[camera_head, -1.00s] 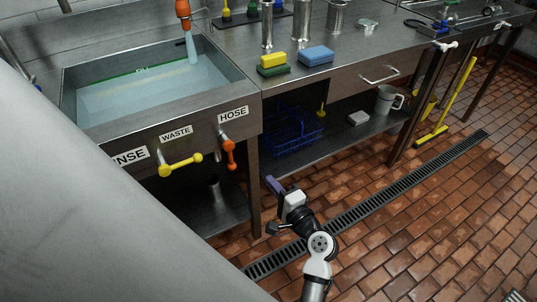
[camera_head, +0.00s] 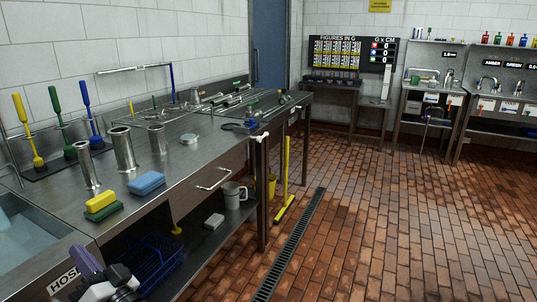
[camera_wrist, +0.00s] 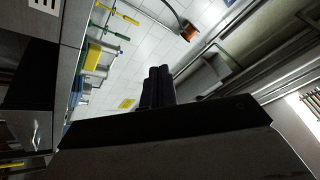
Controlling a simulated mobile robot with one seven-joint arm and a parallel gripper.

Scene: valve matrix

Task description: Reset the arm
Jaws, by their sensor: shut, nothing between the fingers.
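My gripper (camera_head: 88,264) shows at the lower left of the head view, in front of the sink bench by the HOSE label (camera_head: 64,280). Its dark fingers are together and hold nothing. Part of my arm is cut off by the bottom edge of the picture. In the wrist view the fingers (camera_wrist: 158,86) stand side by side, pointing up past the dark gripper body, with the tiled wall and ceiling beyond them.
A steel bench (camera_head: 180,187) holds sponges (camera_head: 147,183), metal cylinders (camera_head: 123,150) and upright brushes. A mug (camera_head: 234,195) and blue rack (camera_head: 150,262) sit on its lower shelf. A floor drain (camera_head: 290,245) runs alongside. The brick floor (camera_head: 400,220) at right is open.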

